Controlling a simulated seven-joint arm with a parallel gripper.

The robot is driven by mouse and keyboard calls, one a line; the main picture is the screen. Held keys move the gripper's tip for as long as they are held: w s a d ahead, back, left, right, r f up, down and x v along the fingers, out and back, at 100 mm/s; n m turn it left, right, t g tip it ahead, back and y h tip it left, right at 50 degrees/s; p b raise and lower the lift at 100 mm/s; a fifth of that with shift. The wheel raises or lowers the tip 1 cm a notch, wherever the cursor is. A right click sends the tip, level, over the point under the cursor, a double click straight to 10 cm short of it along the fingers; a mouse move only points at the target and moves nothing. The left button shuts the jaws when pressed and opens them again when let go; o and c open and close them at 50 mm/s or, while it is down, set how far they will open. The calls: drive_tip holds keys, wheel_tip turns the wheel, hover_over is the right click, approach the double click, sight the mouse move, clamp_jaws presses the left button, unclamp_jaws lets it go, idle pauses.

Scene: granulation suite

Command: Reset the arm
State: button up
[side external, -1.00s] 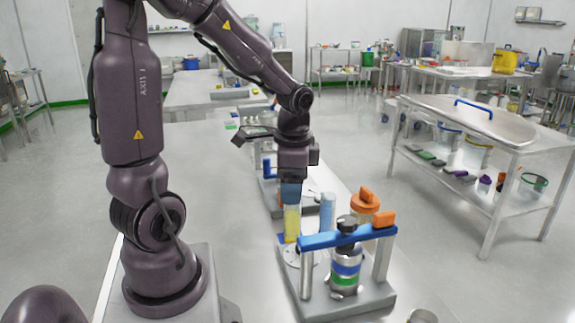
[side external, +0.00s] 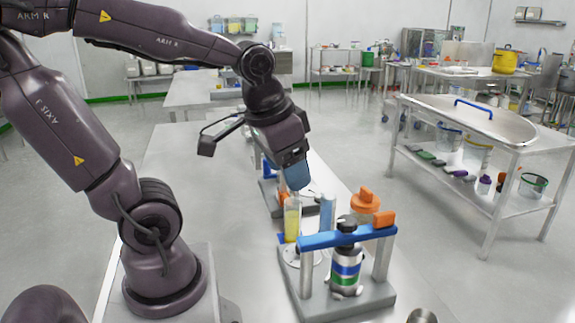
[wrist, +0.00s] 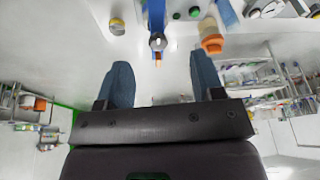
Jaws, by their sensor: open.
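My gripper (side external: 298,178) is tilted and sits just above a yellow-filled tube (side external: 292,222), apart from it as far as I can tell. In the wrist view my gripper (wrist: 162,82) shows two blue fingers spread wide, with nothing held between them. The tube stands upright at the left end of a stand with a blue crossbar (side external: 322,240) and grey base (side external: 375,300). My arm reaches over the table from the left.
A black-capped bottle (side external: 346,268) with blue and green bands stands under the crossbar. A light-blue cylinder (side external: 327,212) and an orange-lidded jar (side external: 364,205) stand behind. The table (side external: 185,150) is clear to the left. A steel cart (side external: 480,130) stands apart at right.

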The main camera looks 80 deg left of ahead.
drive_tip(key=shift+s+d+r+m+t+h, duration=0.2)
drive_tip(key=shift+d+r+m+t, duration=0.15)
drive_tip(key=shift+d+r, duration=0.25)
drive_tip(key=shift+s+d+r+m+t+h, duration=0.25)
drive_tip(key=shift+d+r+t, duration=0.2)
drive_tip(key=shift+d, duration=0.25)
drive_tip(key=shift+s+d+r+m+t+h, duration=0.2)
drive_tip(key=shift+d+r+m+t, duration=0.15)
drive_tip(key=shift+d+r, duration=0.25)
